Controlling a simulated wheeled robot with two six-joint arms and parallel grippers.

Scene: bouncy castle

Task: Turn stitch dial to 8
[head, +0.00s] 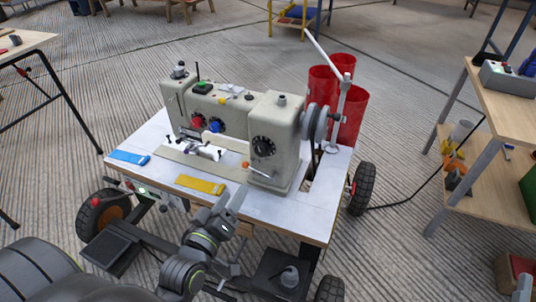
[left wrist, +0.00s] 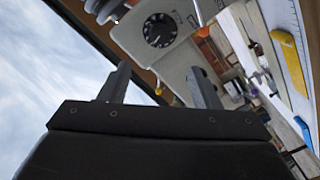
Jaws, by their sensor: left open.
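The sewing machine (head: 273,120) stands on a white-topped table. The stitch dial, black with white marks around its rim (head: 263,146), is on the front of the machine's right pillar. It also shows in the left wrist view (left wrist: 160,30), ahead of the fingers and apart from them; its setting is too small to read. My left gripper (head: 231,198) is open and empty, over the table's front edge, below and left of the dial. Its two spread fingers also show in the left wrist view (left wrist: 158,78). My right gripper is not in view.
Red and blue knobs (head: 215,126) sit further left. A yellow strip (head: 200,185) and a blue strip (head: 129,157) lie on the table. A handwheel (head: 314,122) and red bins (head: 350,112) are at right.

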